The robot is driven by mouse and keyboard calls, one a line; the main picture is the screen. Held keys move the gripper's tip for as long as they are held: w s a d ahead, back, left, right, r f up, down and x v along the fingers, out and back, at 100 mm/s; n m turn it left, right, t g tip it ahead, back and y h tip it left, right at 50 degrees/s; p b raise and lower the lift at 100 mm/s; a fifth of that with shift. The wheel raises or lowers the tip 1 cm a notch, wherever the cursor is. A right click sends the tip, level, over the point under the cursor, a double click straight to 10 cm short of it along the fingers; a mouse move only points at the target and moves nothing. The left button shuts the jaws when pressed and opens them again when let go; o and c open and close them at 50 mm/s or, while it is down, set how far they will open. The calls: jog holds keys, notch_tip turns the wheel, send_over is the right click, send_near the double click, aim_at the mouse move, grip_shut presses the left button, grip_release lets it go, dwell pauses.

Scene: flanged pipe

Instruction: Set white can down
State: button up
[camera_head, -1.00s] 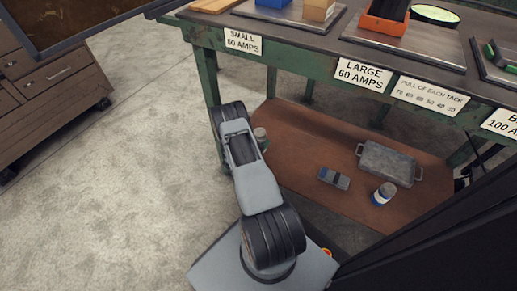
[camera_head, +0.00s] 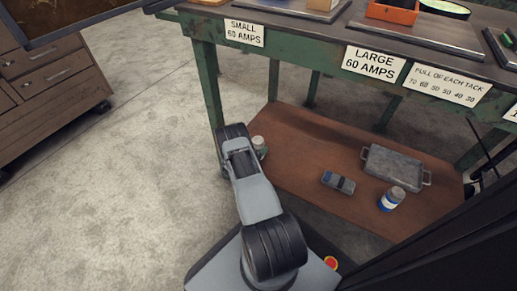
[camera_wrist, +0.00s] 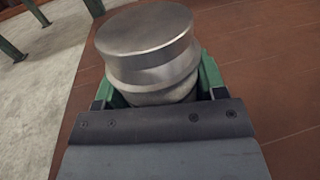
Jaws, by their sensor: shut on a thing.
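The white can, silvery grey and metallic with a flat round top, fills the upper middle of the wrist view (camera_wrist: 150,50). My gripper (camera_wrist: 155,92) is shut on it, with a green finger on each side. In the head view the can (camera_head: 258,141) shows small beside my arm's far end, over the left part of the brown lower shelf (camera_head: 300,185). The can's lower part is hidden by the gripper, and I cannot tell whether it touches the shelf.
On the shelf, to the right, are a small grey-blue device (camera_head: 338,182), a blue-and-white can (camera_head: 391,199) and a grey metal tray (camera_head: 396,166). A green bench leg (camera_head: 207,85) stands behind my arm. The shelf's middle is clear.

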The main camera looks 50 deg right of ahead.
jog(key=o, duration=1.2)
jog(key=shift+f, duration=0.1)
jog(key=shift+c, duration=0.2)
